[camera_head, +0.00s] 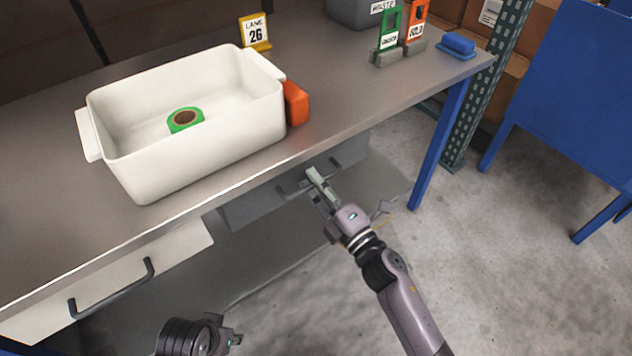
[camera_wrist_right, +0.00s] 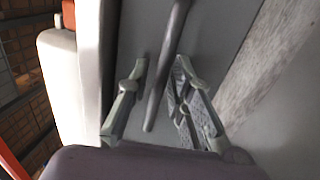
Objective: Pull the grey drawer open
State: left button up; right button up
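The grey drawer (camera_head: 252,207) is under the tabletop's front edge, and its front looks close in under the table. Its dark bar handle (camera_head: 291,190) is partly covered by my right gripper (camera_head: 315,184). In the right wrist view the handle (camera_wrist_right: 160,90) runs between the two fingers of my right gripper (camera_wrist_right: 161,63), with a visible gap on each side. That gripper is open and holds nothing. My left gripper (camera_head: 228,340) shows only in part at the bottom of the head view, away from the drawer, and its fingers are unclear.
A white drawer (camera_head: 180,254) with a dark handle is to the left of the grey one. On the tabletop (camera_head: 345,90) stand a white bin (camera_head: 205,160) holding a green roll (camera_head: 185,119), and an orange block (camera_head: 296,104). A blue table leg (camera_head: 437,140) is at right. Floor in front is clear.

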grip_shut()
jog(key=shift+s+d+f, duration=0.1)
jog(key=shift+s, duration=0.05)
dwell(0.5)
